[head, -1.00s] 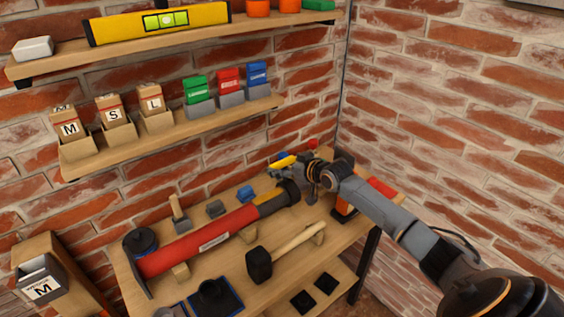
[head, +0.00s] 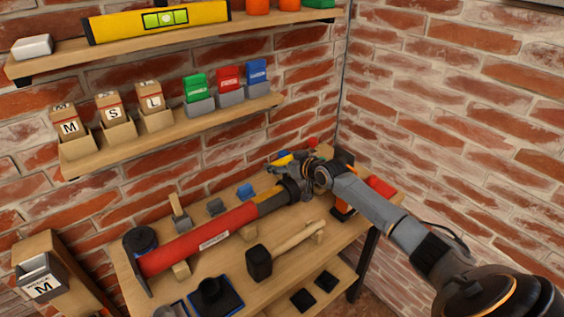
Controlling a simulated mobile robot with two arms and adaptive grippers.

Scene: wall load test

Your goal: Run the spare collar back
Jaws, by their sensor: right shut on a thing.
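A red tube (head: 200,238) with a white label lies on wooden rests on the bench, slanting up to the right. Near its right end it has a yellow band (head: 267,203) and a dark grey section. A dark collar (head: 293,189) sits around that right end. My right gripper (head: 296,176) is at this end, shut on the collar, as far as I can tell. Its fingertips are small and partly hidden by the gripper body. My left gripper is not in view.
A mallet (head: 259,263) lies in front of the tube. A dark round part (head: 140,241) stands by its left end. A blue block (head: 245,191) and a grey block (head: 216,207) sit behind it. Shelves hold boxes and a yellow level (head: 160,22). The brick corner closes the right.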

